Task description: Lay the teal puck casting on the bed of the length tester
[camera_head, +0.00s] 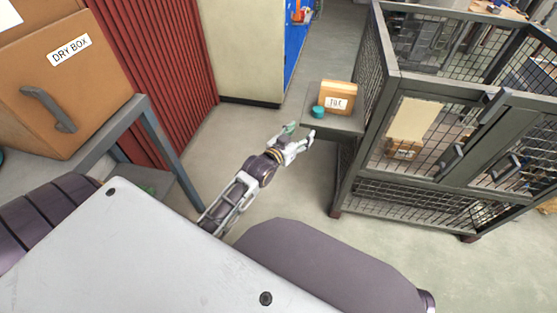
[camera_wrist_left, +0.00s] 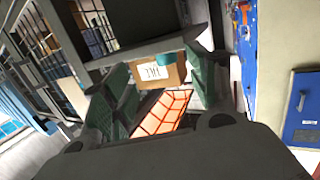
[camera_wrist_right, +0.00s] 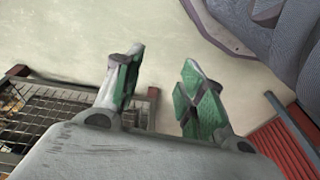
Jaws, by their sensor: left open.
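The teal puck casting (camera_head: 318,112) sits on a small grey shelf (camera_head: 345,124) beside the wire cage, at the left front of a labelled orange-brown box. A teal patch that looks like the puck (camera_wrist_left: 166,58) shows by the box in the left wrist view. My left gripper (camera_head: 301,131) is open and empty, a little below and left of the puck in the head view, apart from it. My right gripper (camera_wrist_right: 162,65) shows only in its wrist view, fingers apart with nothing between, over bare floor. I cannot make out the length tester in any view.
The labelled box (camera_head: 340,96) stands close behind the puck. The wire cage (camera_head: 440,120) rises right of the shelf. A dry box (camera_head: 62,80) stands on a grey table at left, by a red corrugated panel (camera_head: 160,60). Open floor lies between.

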